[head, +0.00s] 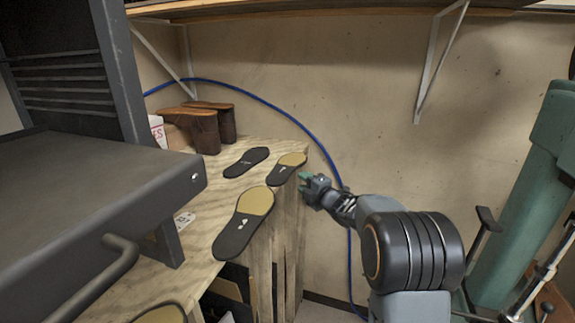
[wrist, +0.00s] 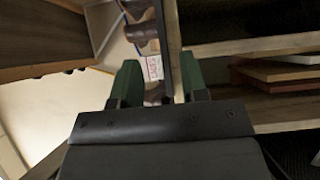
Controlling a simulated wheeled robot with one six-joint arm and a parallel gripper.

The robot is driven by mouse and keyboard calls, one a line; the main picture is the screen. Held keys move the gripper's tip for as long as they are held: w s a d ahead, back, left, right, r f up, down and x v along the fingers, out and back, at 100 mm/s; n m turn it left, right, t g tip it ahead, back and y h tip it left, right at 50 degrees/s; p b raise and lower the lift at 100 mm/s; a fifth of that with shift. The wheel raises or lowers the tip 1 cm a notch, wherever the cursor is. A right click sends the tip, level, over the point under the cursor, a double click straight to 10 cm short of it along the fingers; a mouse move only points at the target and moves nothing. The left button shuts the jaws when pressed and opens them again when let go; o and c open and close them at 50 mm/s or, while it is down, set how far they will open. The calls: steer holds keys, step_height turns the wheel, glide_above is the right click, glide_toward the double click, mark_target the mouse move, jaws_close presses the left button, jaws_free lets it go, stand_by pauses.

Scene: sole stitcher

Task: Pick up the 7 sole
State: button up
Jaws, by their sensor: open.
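Several shoe soles lie on the plywood bench top (head: 200,240) in the head view. A dark sole (head: 246,161) lies at the back. A tan-and-black sole (head: 287,168) lies at the back right edge, a larger tan-and-black sole (head: 244,222) lies nearer, and another sole (head: 163,315) is cut off at the bottom. Their pale marks are too small to read, so I cannot tell which is the 7. My gripper (head: 305,178) is just right of the back right sole, apart from the bench.
Brown boots (head: 205,124) stand at the back of the bench. A dark machine (head: 90,190) fills the left. A blue hose (head: 270,110) runs along the wall behind my arm. A green machine (head: 525,190) stands at the right. A shelf (head: 330,10) hangs above.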

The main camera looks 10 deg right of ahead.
steer(key=p, duration=0.3)
glide_toward(287, 167)
steer(key=shift+w+a, duration=1.3)
steer(key=shift+w, duration=0.3)
steer(key=shift+f, duration=0.25)
jaws_close()
